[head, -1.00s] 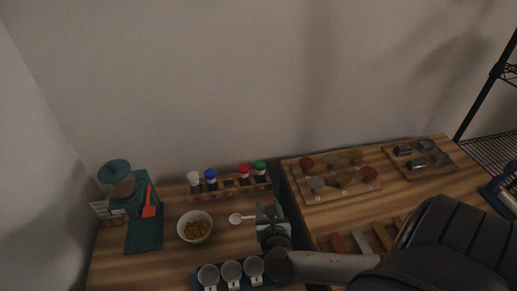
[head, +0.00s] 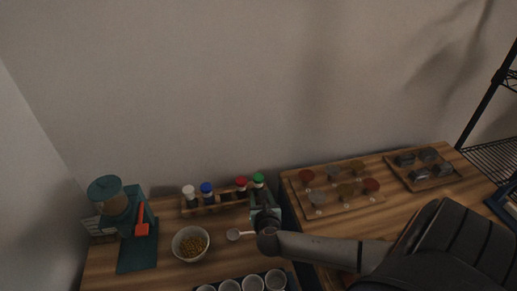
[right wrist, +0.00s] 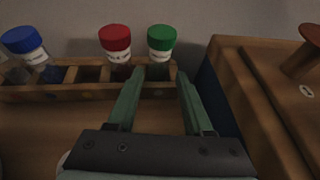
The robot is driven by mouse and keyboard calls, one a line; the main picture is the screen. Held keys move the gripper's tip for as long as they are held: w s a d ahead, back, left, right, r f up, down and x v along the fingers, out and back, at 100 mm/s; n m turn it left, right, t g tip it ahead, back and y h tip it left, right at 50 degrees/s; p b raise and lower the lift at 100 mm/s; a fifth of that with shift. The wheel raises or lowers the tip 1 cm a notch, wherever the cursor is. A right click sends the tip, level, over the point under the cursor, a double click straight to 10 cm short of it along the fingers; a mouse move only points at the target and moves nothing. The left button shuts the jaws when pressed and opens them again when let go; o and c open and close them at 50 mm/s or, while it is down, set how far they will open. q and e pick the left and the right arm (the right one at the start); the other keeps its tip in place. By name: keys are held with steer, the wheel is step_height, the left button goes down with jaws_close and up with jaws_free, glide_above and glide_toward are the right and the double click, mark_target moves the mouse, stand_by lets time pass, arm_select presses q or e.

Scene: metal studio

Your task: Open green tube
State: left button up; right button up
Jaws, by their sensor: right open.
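The green-capped tube (head: 258,181) stands upright at the right end of a wooden rack (head: 217,205). It also shows in the right wrist view (right wrist: 161,42), with its green cap on and a pale label below. My right gripper (head: 263,205) is just in front of the tube. In the right wrist view its two green fingers (right wrist: 160,82) are open, with the tube seen beyond and between the fingertips. I cannot tell whether the fingers touch the tube. My left gripper is not in view.
A red-capped tube (right wrist: 116,40) stands close left of the green one, with blue (head: 206,189) and white (head: 188,192) ones further left. A bowl (head: 190,243), a spoon (head: 236,235) and a row of cups (head: 252,283) lie nearer. A wooden tray (head: 330,199) is on the right.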

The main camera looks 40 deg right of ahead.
mark_target(258, 187)
steer(key=x, duration=0.4)
steer(key=shift+w, duration=0.15)
steer(key=shift+a, duration=0.1)
jaws_close()
